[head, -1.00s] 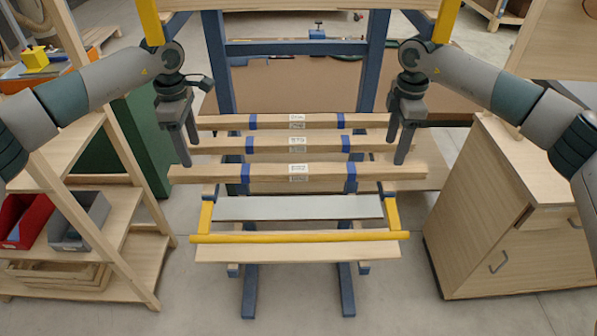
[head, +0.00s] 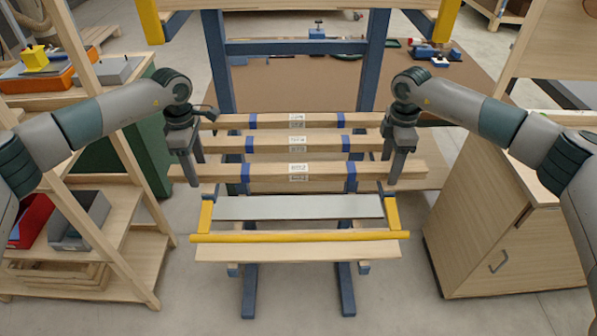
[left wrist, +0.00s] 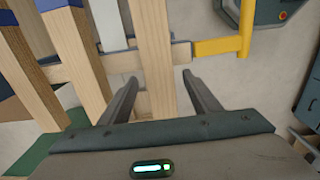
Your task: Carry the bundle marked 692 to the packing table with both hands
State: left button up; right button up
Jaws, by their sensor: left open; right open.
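Three long wooden bundles with blue straps and white labels lie across a blue rack in the head view: a far one (head: 270,121), a middle one (head: 270,145) and a near one (head: 270,172). The label numbers are too small to read surely. My left gripper (head: 193,165) is open at the left end of the near bundle. My right gripper (head: 393,165) is open at its right end. In the left wrist view, a wooden bar (left wrist: 155,55) runs between the open left fingers (left wrist: 162,95); I cannot tell contact.
A grey panel (head: 290,207) and yellow rail (head: 290,237) lie in front of the bundles. A wooden shelf with bins (head: 80,222) stands left, a wooden cabinet (head: 490,225) right. A brown-topped table (head: 300,88) stands behind the rack. Floor is clear in front.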

pick_arm(q)
jog(key=shift+c, duration=0.3)
pick_arm(e)
jog(key=shift+c, duration=0.3)
pick_arm(q)
grip_shut()
pick_arm(e)
grip_shut()
pick_arm(q)
jog(key=shift+r, duration=0.2)
pick_arm(e)
jog(key=shift+r, duration=0.2)
